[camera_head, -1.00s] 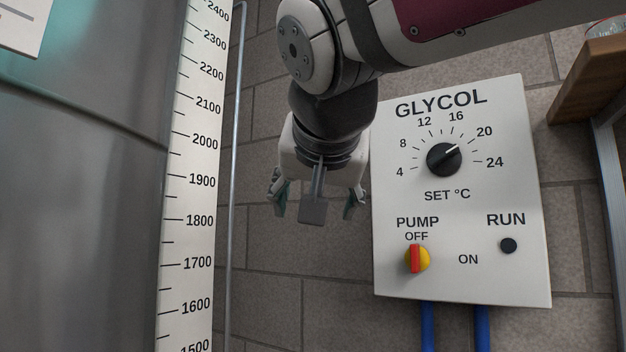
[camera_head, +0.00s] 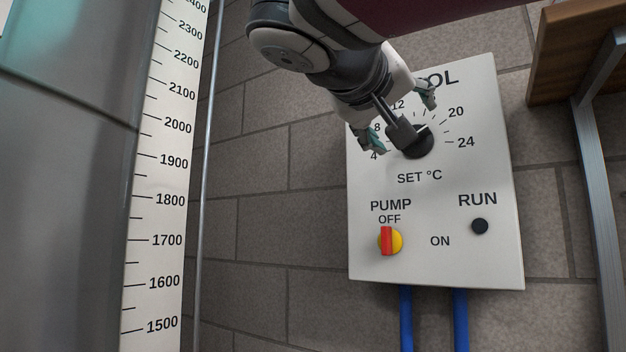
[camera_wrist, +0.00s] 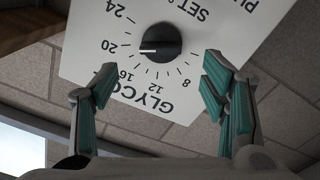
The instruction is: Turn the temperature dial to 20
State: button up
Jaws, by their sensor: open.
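The temperature dial is a round black knob (camera_head: 417,144) with a white pointer line, on a white GLYCOL panel (camera_head: 460,265) with a scale from 4 to 24. In the wrist view the knob (camera_wrist: 161,42) shows upside down, its pointer near the 20 side of the scale; whether it is exactly on 20 I cannot tell. My gripper (camera_head: 403,124) is open and empty in front of the panel, partly hiding the knob and scale. In the wrist view my gripper's fingers (camera_wrist: 160,78) stand apart, to either side of the knob's line and apart from it.
Below the dial are a red and yellow pump switch (camera_head: 390,241) at OFF and a black RUN button (camera_head: 480,226). Blue pipes (camera_head: 405,320) run down from the panel. A wooden shelf (camera_head: 565,55) is at right, a steel tank (camera_head: 65,200) with a scale strip at left.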

aim_at(420, 147)
jog(key=x, duration=0.8)
jog(key=shift+w+d, duration=0.1)
jog(key=shift+w, duration=0.05)
jog(key=c, duration=1.1)
